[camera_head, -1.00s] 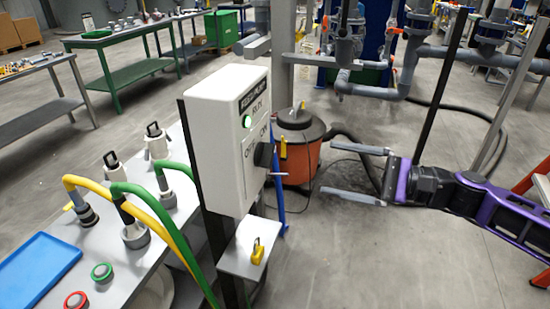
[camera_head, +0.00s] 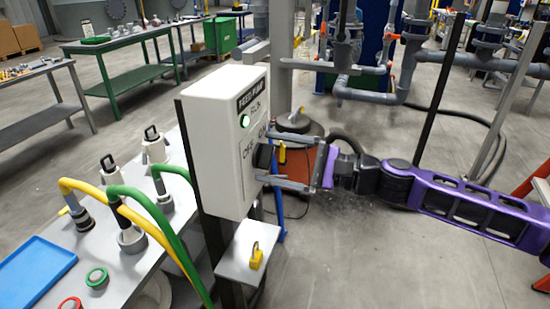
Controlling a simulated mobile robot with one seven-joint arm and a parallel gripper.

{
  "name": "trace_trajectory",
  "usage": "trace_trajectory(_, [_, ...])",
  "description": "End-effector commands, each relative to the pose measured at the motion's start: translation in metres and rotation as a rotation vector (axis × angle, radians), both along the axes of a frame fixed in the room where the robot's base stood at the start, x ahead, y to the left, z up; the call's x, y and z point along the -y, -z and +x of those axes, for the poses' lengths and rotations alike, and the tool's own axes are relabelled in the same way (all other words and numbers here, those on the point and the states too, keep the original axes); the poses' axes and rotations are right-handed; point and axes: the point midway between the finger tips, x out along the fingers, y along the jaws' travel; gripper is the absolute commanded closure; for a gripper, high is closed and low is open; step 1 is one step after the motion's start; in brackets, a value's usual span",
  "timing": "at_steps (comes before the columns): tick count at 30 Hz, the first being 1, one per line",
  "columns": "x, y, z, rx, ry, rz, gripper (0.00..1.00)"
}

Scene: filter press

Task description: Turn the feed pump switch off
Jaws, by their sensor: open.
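The white feed pump switch box (camera_head: 220,140) stands on a dark post, with a lit green lamp (camera_head: 245,121) beside the word RUN. Its black rotary knob (camera_head: 262,156) sticks out of the face by the OFF and ON lettering. My gripper (camera_head: 270,157) comes in from the right. It is open, with one finger above the knob and one below it. I cannot tell whether either finger touches the knob. Part of the knob's front and its exact angle are hard to make out.
A small shelf (camera_head: 234,262) under the box holds a yellow padlock (camera_head: 256,256). Left of the post is a bench with a blue tray (camera_head: 30,274), green and yellow hoses and push buttons.

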Motion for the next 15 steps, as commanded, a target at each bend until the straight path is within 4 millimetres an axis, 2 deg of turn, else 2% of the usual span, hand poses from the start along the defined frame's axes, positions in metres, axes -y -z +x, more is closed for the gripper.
trace_trajectory(2, [0.0002, 0.0, -0.0001, 0.0, 0.0, 0.0, 0.05])
trace_trajectory(15, [0.0004, 0.0001, -0.0002, 0.0, 0.0, 0.0, 0.84])
